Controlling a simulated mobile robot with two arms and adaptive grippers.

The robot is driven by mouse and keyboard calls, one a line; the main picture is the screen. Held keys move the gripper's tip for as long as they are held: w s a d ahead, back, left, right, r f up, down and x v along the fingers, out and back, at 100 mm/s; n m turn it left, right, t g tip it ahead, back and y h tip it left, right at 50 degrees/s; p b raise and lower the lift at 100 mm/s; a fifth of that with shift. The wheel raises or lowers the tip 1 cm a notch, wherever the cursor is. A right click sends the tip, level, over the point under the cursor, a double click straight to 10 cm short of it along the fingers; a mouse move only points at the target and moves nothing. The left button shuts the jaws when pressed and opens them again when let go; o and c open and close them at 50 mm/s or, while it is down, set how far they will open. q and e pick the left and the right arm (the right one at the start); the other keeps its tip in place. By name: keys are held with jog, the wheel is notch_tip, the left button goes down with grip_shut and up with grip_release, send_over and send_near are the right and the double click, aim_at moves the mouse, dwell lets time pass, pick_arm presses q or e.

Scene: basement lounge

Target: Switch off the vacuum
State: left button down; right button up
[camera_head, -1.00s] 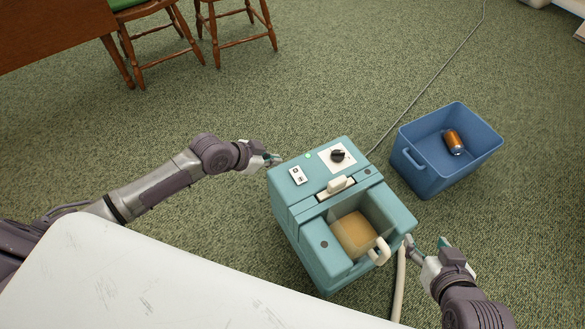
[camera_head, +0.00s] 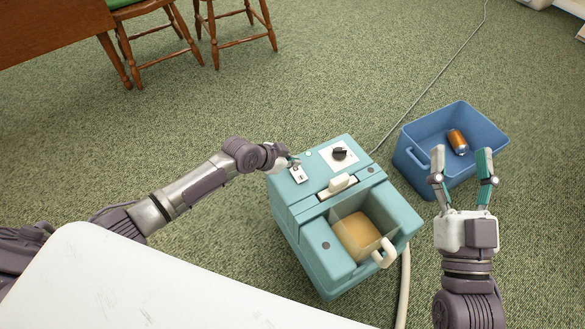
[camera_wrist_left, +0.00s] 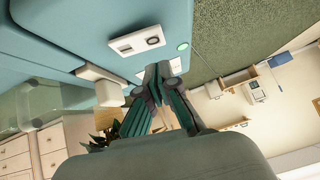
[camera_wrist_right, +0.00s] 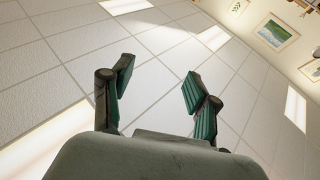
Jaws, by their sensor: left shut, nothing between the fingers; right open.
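The teal vacuum (camera_head: 300,222) stands on the carpet at the centre of the head view. Its top carries a small white switch plate (camera_head: 298,175), a white dial plate with a black knob (camera_head: 339,154) and a small round light (camera_head: 308,154). The light looks green in the left wrist view (camera_wrist_left: 183,46). My left gripper (camera_head: 294,162) is shut and empty, its tips at the switch plate's upper edge; contact is unclear. In the left wrist view a white plate (camera_wrist_left: 137,40) shows beside the fingers. My right gripper (camera_head: 462,152) is open and empty, right of the vacuum, pointing upward.
A blue bin (camera_head: 412,172) with an orange can (camera_head: 457,141) stands right of the vacuum, partly behind my right gripper. A cable (camera_head: 430,82) runs up the carpet and a pale hose (camera_head: 404,285) lies beside the vacuum. A white surface (camera_head: 150,285) fills the lower left.

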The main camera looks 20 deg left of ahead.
aim_at(292, 171)
pick_arm(q)
notch_tip(292, 171, down, 2)
jog(key=shift+f+b, duration=0.1)
jog(key=shift+b, duration=0.35)
jog(key=shift+w+a+f, duration=0.1)
jog(key=shift+f, duration=0.1)
pick_arm(e)
jog(key=shift+s+r+t+y, duration=0.15)
jog(key=shift+s+r+t, duration=0.45)
jog(key=shift+r, duration=0.2)
jog(key=shift+s+r+t+y, duration=0.2)
jog(key=shift+s+r+t, duration=0.4)
jog(key=shift+r, duration=0.25)
jog(key=shift+s+r+t+y, duration=0.15)
jog(key=shift+s+r+t, duration=0.35)
jog(key=shift+r+t, duration=0.25)
pick_arm(q)
jog(key=shift+f, duration=0.2)
pick_arm(e)
jog(key=shift+s+d+r, duration=0.1)
jog(key=shift+s+r, duration=0.15)
jog(key=shift+s, duration=0.05)
